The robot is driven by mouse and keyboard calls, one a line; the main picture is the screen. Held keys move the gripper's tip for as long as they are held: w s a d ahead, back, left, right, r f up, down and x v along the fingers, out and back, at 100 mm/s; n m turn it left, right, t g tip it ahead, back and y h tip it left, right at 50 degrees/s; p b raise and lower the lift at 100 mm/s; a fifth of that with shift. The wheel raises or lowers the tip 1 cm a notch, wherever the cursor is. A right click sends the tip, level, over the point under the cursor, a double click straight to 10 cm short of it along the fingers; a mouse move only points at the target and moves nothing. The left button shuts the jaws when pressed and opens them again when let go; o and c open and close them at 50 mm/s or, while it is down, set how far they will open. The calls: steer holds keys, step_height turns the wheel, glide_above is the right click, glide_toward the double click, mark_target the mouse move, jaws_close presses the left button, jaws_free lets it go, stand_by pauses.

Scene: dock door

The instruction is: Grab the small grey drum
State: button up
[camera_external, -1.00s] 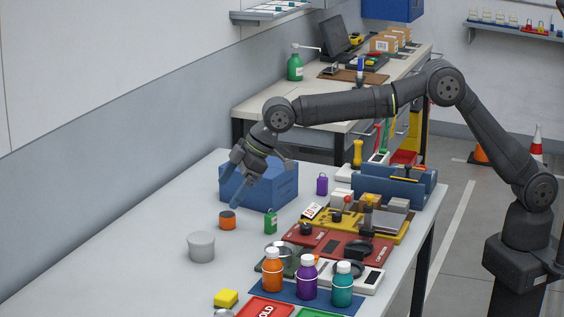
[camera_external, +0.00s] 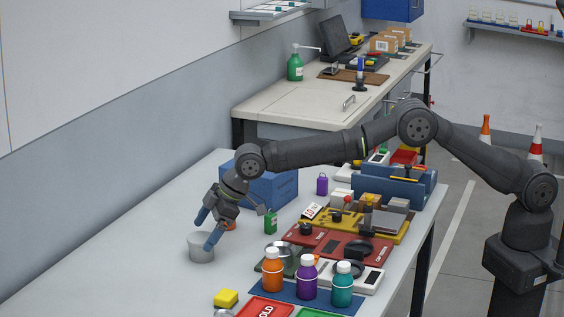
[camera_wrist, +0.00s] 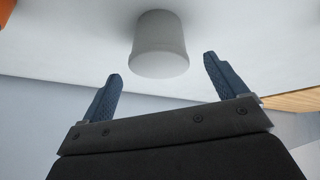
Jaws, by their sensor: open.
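The small grey drum (camera_external: 200,249) stands upright on the table's left part in the external view. In the wrist view the drum (camera_wrist: 160,45) is ahead of the fingertips, between their lines. My gripper (camera_external: 206,230) is open and empty, tilted down just above the drum; one finger overlaps its right side in the external view. In the wrist view the two blue fingers of my gripper (camera_wrist: 161,66) are spread wide, with the drum apart from both.
An orange tin (camera_external: 231,225) is partly hidden behind my gripper. A small green container (camera_external: 270,222) and a blue box (camera_external: 276,188) stand behind. Orange, purple and teal bottles (camera_external: 307,282) are at the right. The table (camera_external: 110,275) left of the drum is clear.

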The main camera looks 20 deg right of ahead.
mark_target(202, 237)
steer(key=shift+w+a+f, duration=0.1)
steer(key=shift+a+f, duration=0.15)
steer(key=shift+f, duration=0.6)
steer(key=shift+x, duration=0.9)
steer(key=c, duration=1.1)
steer(key=shift+c, duration=0.2)
steer(key=shift+r, duration=0.2)
